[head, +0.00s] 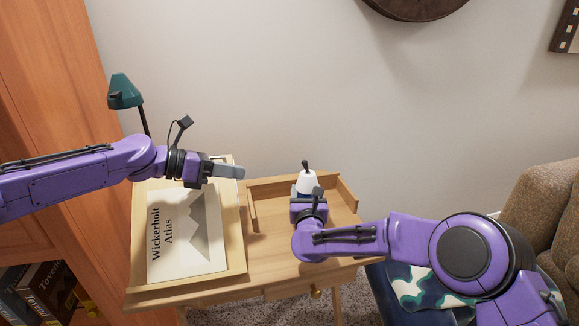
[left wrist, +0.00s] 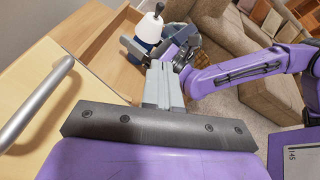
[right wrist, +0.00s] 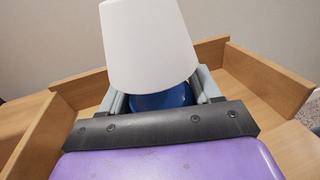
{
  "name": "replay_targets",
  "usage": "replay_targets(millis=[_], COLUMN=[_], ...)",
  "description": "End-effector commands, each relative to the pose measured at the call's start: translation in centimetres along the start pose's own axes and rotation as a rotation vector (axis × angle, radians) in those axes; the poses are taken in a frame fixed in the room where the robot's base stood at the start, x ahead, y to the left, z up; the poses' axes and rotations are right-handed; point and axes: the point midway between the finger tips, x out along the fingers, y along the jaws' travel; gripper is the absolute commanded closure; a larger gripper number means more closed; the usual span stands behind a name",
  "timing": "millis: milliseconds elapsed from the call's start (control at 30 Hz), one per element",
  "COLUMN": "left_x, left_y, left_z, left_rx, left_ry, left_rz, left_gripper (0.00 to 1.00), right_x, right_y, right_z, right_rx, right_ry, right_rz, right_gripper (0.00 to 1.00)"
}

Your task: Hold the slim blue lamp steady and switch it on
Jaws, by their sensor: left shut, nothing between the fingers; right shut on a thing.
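The slim blue lamp has a white shade (head: 306,182) with a dark knob (head: 305,164) on top. It stands upright inside a low wooden rim on the desk. In the right wrist view the white shade (right wrist: 150,45) hides much of the blue body (right wrist: 160,98). My right gripper (head: 309,194) is shut on the blue body below the shade. My left gripper (head: 232,171) is shut and empty, left of the lamp and apart from it. In the left wrist view its closed fingers (left wrist: 162,85) point towards the lamp, whose shade (left wrist: 149,28) and knob show beyond.
The wooden rim (head: 262,183) surrounds the lamp at the back and sides. An atlas (head: 184,240) lies on a wooden stand to the left. A green lamp (head: 124,91) stands behind my left arm. A brown sofa (head: 545,200) is at right. Above the lamp is free room.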

Motion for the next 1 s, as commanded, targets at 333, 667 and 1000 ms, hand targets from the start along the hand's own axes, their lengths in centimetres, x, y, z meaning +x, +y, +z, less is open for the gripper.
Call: replay_targets(millis=[333, 667, 1000], left_x=[1.5, 2.9, 10.2], left_y=[0.2, 0.4, 0.8], left_z=[-0.2, -0.2, 0.1], left_rx=[0.114, 0.111, 0.111], left_ry=[-0.044, -0.041, -0.041], left_rz=[0.075, 0.074, 0.073], left_gripper=[1.0, 1.0, 1.0], right_x=[0.0, 0.0, 0.0], right_y=[0.0, 0.0, 0.0], right_z=[0.0, 0.1, 0.1], right_rx=[0.0, 0.0, 0.0], right_ry=[-0.001, -0.001, -0.001], right_rz=[0.0, 0.0, 0.0], right_gripper=[0.78, 0.78, 0.78])
